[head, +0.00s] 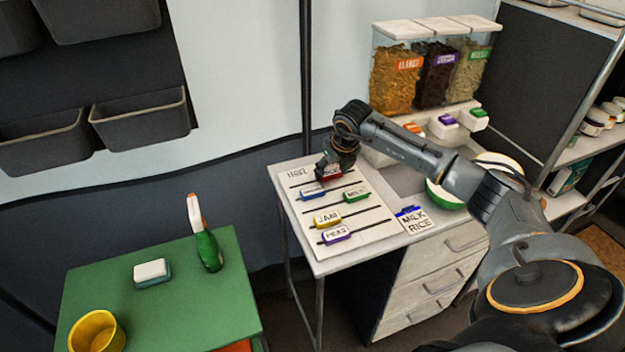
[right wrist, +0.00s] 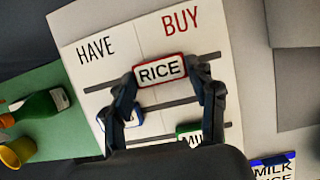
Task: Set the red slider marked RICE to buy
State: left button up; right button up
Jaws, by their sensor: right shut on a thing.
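The red-framed RICE slider (right wrist: 161,70) sits on the top rail of the white board (right wrist: 75,25), a little right of the rail's middle. HAVE is printed at the board's upper left and BUY at its upper right in the wrist view. My right gripper (right wrist: 162,74) is shut on the RICE slider, one finger at each end. In the head view my right gripper (head: 331,172) reaches down over the board and hides the word BUY and most of the red slider (head: 332,178). My left gripper is out of view.
Below are a blue slider (head: 312,194) at left, a green one (head: 356,194) at right, and yellow JAM (head: 327,218) and purple PEAS (head: 336,235) sliders. A MILK RICE card (head: 416,221) lies right of the board. A green table (head: 185,310) stands left.

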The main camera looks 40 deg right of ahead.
aim_at(343, 176)
jog(key=d, duration=0.3)
jog(key=shift+s+f, duration=0.1)
jog(key=shift+s, duration=0.25)
jog(key=shift+d, duration=0.1)
jog(key=o, duration=1.7)
jog(key=shift+d, duration=0.1)
jog(key=shift+r, duration=0.2)
jog(key=v, duration=1.2)
jog(key=shift+s, duration=0.15)
jog(key=shift+f, duration=0.2)
